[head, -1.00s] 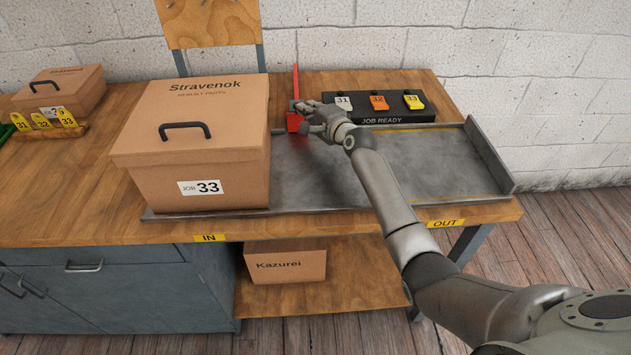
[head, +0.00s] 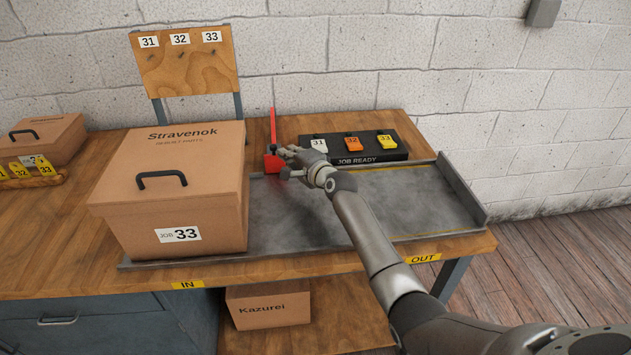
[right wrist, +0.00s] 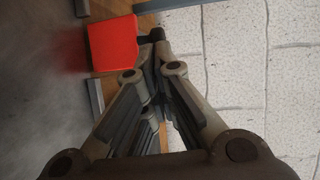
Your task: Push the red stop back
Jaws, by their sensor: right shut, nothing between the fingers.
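The red stop (head: 272,130) stands upright at the back edge of the grey metal tray, just right of the large Stravenok box (head: 165,205). It has a tall thin bar and a wider red block low down. My right gripper (head: 283,153) is shut and empty, its tips close beside the stop's right side. In the right wrist view the shut fingertips (right wrist: 156,38) are at the edge of the red block (right wrist: 113,43); I cannot tell whether they touch it. My left gripper is not in view.
The box labelled JOB 33 sits on the left part of the tray (head: 290,225). The tray's right part is clear, with a raised wall at its end. A black JOB READY rack (head: 370,158) with numbered tags stands behind the tray. A block wall (head: 370,95) is behind the bench.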

